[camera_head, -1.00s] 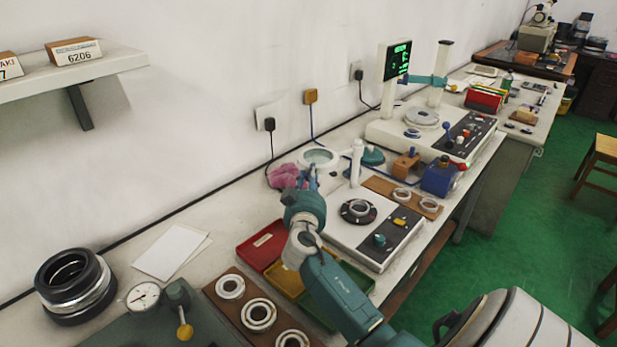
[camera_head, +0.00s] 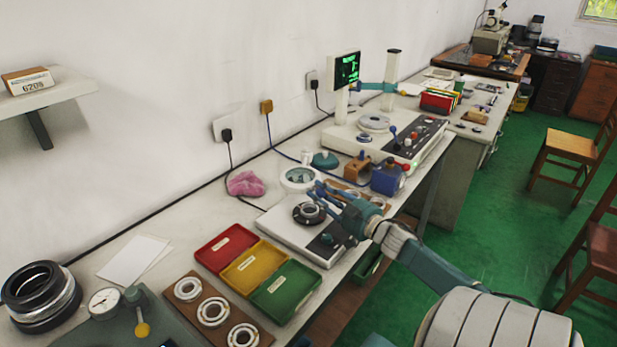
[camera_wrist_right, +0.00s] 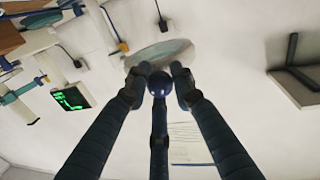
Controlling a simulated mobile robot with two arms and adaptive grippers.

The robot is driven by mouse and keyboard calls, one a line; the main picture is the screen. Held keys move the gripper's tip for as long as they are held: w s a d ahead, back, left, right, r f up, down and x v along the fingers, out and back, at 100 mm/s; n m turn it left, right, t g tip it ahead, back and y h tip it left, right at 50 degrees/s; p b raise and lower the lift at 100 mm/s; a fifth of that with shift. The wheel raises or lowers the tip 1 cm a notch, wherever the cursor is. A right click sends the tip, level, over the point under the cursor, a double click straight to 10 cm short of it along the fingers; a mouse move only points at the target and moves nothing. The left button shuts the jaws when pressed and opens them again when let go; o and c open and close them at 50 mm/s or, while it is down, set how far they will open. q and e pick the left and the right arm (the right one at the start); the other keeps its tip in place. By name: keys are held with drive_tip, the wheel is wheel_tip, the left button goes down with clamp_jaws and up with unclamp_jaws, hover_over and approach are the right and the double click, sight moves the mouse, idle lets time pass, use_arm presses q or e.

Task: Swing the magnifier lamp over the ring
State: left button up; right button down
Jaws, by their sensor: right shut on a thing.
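The magnifier lamp (camera_head: 298,178), a white-rimmed round lens, stands behind the ring in the head view. The silver ring (camera_head: 308,211) sits on a round black plate on a white instrument. My right gripper (camera_head: 316,188) reaches in from the right, at the lamp's near right edge. In the right wrist view its fingers (camera_wrist_right: 161,74) close around a dark blue ball knob (camera_wrist_right: 160,85), with the lamp's lens (camera_wrist_right: 163,54) just beyond. The fingers partly hide the lamp's rim and arm. My left gripper does not show.
Red, yellow and green trays (camera_head: 257,268) lie left of the instrument. A board with several rings (camera_head: 213,311) is in front. A blue block (camera_head: 388,180) and brown block (camera_head: 358,168) stand right of the lamp. A pink cloth (camera_head: 245,184) lies left.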

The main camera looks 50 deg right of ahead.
drive_tip(key=d, duration=0.1)
drive_tip(key=s+d, duration=0.1)
drive_tip(key=d, duration=0.1)
drive_tip(key=s+d, duration=0.1)
drive_tip(key=shift+d+r, duration=0.15)
drive_tip(key=shift+r, duration=0.25)
drive_tip(key=c, duration=1.7)
unclamp_jaws()
drive_tip(key=shift+o, duration=0.9)
drive_tip(key=shift+s+d+f, duration=0.1)
drive_tip(key=shift+s, duration=0.05)
drive_tip(key=s+a, duration=0.1)
drive_tip(key=s, duration=1.1)
drive_tip(key=shift+a, duration=0.15)
drive_tip(key=shift+f, duration=0.1)
